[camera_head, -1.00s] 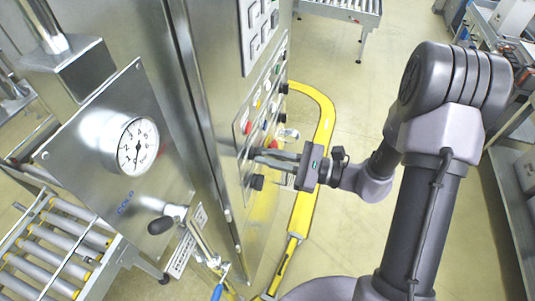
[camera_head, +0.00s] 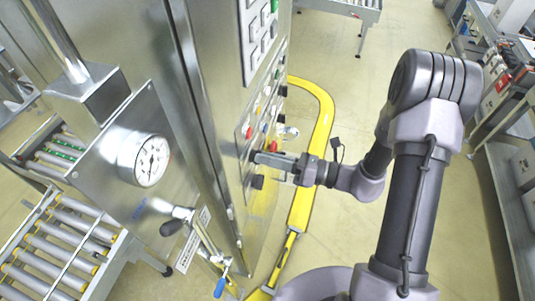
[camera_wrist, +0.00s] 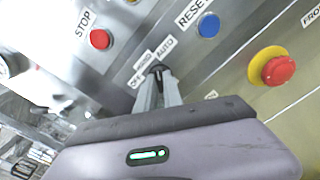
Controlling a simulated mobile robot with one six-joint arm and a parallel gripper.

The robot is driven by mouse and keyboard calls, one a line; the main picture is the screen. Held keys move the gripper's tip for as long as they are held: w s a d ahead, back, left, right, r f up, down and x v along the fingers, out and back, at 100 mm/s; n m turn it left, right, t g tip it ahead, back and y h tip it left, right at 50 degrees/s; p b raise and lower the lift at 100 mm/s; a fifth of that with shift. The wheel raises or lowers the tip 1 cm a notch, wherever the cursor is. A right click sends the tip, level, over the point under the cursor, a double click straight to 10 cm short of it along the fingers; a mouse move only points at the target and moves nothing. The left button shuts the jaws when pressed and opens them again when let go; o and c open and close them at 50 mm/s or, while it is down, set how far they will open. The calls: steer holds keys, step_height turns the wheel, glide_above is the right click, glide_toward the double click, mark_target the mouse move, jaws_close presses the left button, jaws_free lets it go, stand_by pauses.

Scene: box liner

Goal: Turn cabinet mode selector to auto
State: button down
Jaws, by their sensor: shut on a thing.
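The mode selector (camera_wrist: 157,69) is a small dark knob on the cabinet's control panel, with OFF, HAND and AUTO labels fanned above it in the wrist view. My gripper (camera_wrist: 158,78) is shut on this knob, its two grey fingers close together at the panel. The fingers hide most of the knob, so I cannot tell exactly which label it points to. In the head view my gripper (camera_head: 258,158) reaches in from the right and touches the panel of the steel cabinet (camera_head: 212,100); the knob is hidden there.
A red STOP button (camera_wrist: 100,39), a blue RESET button (camera_wrist: 208,26) and a red emergency stop on a yellow base (camera_wrist: 278,70) surround the selector. A gauge (camera_head: 152,160) and a handle (camera_head: 174,225) stand left. Yellow floor guarding (camera_head: 318,150) runs around the cabinet.

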steer(key=shift+m+p, duration=0.4)
steer(key=shift+m, duration=0.6)
steer(key=c, duration=1.5)
jaws_free()
steer(key=b+v, duration=0.1)
steer(key=v, duration=1.6)
steer(key=shift+s+d, duration=0.1)
steer(key=shift+d, duration=0.15)
